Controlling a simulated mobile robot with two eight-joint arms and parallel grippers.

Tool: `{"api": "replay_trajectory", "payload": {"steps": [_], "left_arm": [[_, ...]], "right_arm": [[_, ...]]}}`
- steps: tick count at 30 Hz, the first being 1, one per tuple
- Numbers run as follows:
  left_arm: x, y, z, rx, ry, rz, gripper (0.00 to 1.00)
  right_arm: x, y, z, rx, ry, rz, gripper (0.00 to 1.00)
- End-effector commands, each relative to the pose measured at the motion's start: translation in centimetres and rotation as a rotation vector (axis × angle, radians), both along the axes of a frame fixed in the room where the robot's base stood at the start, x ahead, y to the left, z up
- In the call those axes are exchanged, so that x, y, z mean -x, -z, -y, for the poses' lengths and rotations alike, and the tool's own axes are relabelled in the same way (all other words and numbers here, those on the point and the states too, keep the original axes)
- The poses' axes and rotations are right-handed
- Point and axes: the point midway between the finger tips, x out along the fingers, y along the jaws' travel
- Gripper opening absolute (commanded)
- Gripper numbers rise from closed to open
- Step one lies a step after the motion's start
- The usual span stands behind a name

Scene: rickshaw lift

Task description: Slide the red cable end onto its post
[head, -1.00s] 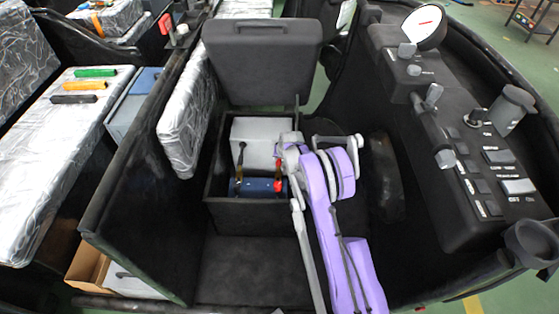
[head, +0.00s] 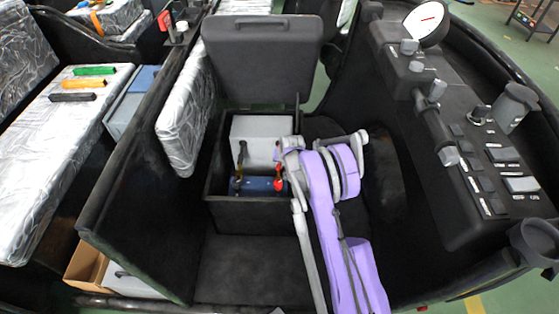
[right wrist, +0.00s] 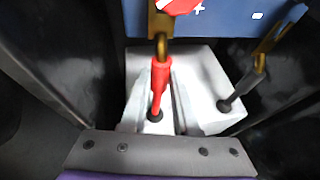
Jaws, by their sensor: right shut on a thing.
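The red cable end (right wrist: 160,80) rises from a dark hole in a pale grey box, with a brass ring at its tip. The ring lies close against a brass piece under the red post cap (right wrist: 176,4) on the blue battery (right wrist: 225,18). I cannot tell whether the ring is around the post. My right gripper (head: 281,172) is shut on the red cable end; its fingertips are hard to make out. The battery (head: 258,186) also shows in the head view. A second, dark cable (right wrist: 240,90) with a brass end reaches the battery on the right. My left gripper is out of view.
The battery and the pale grey box (head: 260,138) sit inside an open black compartment (head: 250,213), its lid (head: 262,62) raised behind. A control panel (head: 470,150) stands at right. A foil-covered seat (head: 50,150) with several coloured bars is at left.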

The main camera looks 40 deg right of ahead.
Motion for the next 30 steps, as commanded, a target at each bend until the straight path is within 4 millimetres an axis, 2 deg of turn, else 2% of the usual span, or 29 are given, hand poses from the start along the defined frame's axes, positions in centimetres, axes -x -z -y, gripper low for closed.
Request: {"api": "replay_trajectory", "payload": {"steps": [3,6,14,15,19,20,30], "left_arm": [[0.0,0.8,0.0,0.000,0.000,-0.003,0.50],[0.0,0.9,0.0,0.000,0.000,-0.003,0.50],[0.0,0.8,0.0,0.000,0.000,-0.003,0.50],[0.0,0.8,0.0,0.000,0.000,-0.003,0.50],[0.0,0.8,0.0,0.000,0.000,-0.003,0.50],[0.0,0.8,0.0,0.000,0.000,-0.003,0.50],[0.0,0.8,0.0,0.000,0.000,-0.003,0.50]], "right_arm": [[1.4,0.2,-1.2,-0.001,-0.001,-0.002,0.00],[1.9,0.1,-1.6,-0.001,-0.001,-0.002,0.00],[2.0,0.1,-1.7,-0.003,-0.002,-0.005,0.00],[2.0,0.1,-1.7,-0.004,-0.002,-0.005,0.33],[1.9,0.1,-1.7,-0.003,-0.002,-0.004,0.56],[1.9,0.1,-1.6,-0.002,-0.002,-0.003,0.59],[2.0,-0.3,-1.6,-0.001,0.000,-0.001,0.59]]}}
